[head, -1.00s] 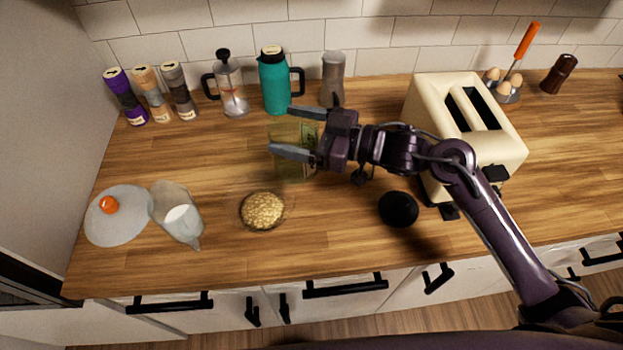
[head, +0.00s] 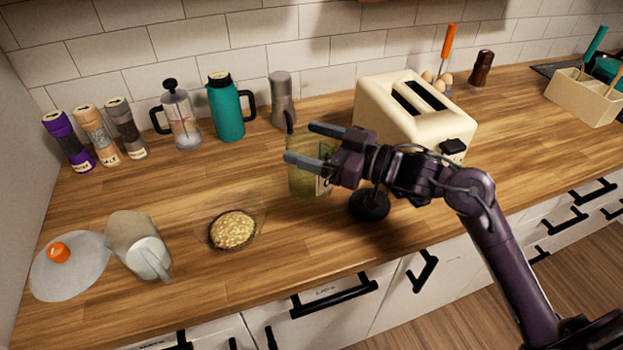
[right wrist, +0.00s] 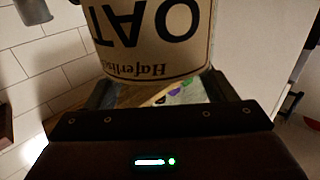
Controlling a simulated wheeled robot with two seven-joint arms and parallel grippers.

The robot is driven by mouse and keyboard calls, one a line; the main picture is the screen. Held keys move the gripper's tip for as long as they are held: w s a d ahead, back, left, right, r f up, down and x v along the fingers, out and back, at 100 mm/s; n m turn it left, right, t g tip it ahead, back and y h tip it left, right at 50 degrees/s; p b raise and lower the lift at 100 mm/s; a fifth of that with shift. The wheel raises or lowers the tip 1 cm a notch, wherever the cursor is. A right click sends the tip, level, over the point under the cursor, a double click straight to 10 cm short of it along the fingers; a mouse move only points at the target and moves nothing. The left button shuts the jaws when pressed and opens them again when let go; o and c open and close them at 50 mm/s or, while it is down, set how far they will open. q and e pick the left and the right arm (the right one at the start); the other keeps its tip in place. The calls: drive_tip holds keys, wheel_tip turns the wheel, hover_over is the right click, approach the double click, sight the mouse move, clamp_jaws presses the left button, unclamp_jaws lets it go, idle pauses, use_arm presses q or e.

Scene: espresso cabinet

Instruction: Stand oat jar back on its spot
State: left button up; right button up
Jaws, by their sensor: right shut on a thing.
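The oat jar (head: 306,182) is a see-through, yellow-green jar with a pale label, roughly upright over the counter left of the toaster. I cannot tell whether its base touches the wood. My right gripper (head: 307,145) comes from the right and is shut on the jar, partly hiding it. In the right wrist view the jar (right wrist: 150,40) stands between the fingers, and its cream label with "OAT" reads upside down. My left gripper is out of view.
The cream toaster (head: 410,120) stands just right of the jar. A black round object (head: 370,205) lies in front. A glass bowl of oats (head: 232,230), tilted-looking pitcher (head: 138,245) and glass lid (head: 70,265) are left. A teal flask (head: 227,110) and grey mill (head: 283,100) stand behind.

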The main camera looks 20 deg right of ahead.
sight(312, 180)
wheel_tip(312, 180, down, 3)
drive_tip(key=shift+f, duration=0.75)
wheel_tip(312, 180, down, 4)
drive_tip(key=shift+r, duration=0.25)
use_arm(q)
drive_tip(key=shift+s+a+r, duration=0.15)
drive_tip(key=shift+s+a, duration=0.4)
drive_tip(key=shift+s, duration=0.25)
use_arm(e)
drive_tip(key=shift+f, duration=0.2)
drive_tip(key=shift+f, duration=0.15)
drive_tip(key=o, duration=1.6)
drive_tip(key=shift+f, duration=0.1)
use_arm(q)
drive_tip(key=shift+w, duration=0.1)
